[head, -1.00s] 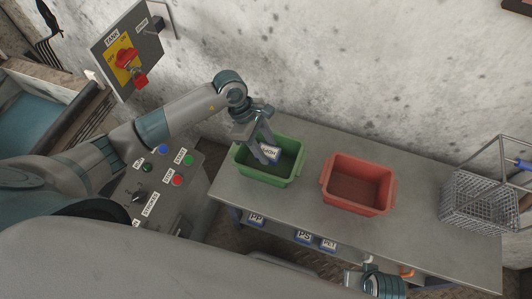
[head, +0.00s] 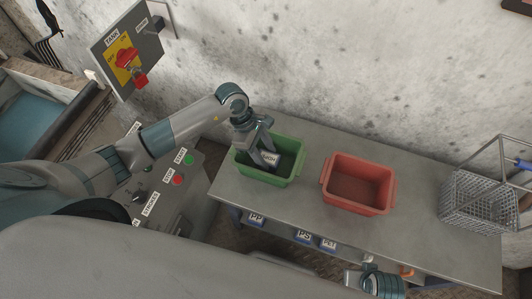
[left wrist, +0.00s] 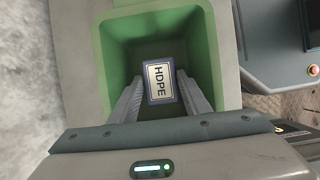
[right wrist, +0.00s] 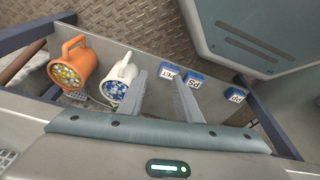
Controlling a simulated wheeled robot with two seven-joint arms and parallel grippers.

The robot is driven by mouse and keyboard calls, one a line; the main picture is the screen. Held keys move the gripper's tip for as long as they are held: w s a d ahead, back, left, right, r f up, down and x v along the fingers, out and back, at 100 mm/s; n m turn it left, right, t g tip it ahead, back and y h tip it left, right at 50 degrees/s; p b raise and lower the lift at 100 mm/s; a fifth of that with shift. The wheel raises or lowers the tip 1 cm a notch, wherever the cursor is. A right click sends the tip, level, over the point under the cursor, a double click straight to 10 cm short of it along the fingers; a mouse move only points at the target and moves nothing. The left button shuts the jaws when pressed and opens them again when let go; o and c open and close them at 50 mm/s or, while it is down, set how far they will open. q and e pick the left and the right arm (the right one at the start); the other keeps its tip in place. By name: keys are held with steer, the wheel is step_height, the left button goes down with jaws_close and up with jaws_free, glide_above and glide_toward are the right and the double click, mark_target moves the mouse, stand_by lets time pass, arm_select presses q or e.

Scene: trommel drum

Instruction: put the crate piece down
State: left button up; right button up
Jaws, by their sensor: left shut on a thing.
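The crate piece is a small dark blue block with a white HDPE label (head: 269,158); it also shows in the left wrist view (left wrist: 161,83). My left gripper (head: 266,158) points down into the green crate (head: 256,174) and is shut on the block. In the left wrist view its two fingers (left wrist: 160,92) stand on either side of the block, inside the green walls (left wrist: 110,60). I cannot tell whether the block touches the crate floor. My right gripper (right wrist: 160,85) is open and empty, beside the table's front side.
A red crate (head: 358,185) stands right of the green one on the grey table (head: 310,165). A wire basket (head: 480,205) is at the right end. Labelled blue blocks (right wrist: 194,78), an orange container (right wrist: 72,65) and a white container (right wrist: 120,78) show in the right wrist view.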

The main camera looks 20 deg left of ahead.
arm_select(q)
steer(key=shift+f, duration=0.1)
arm_select(e)
steer(key=shift+w+r, duration=0.1)
steer(key=shift+r, duration=0.45)
arm_select(q)
steer(key=shift+f, duration=0.1)
arm_select(e)
steer(key=shift+r, duration=0.1)
arm_select(q)
steer(key=shift+f+b, duration=0.15)
steer(key=shift+b, duration=0.2)
steer(key=shift+f, duration=0.1)
steer(key=o, duration=1)
steer(key=shift+o, duration=0.2)
arm_select(e)
steer(key=shift+v, duration=1.15)
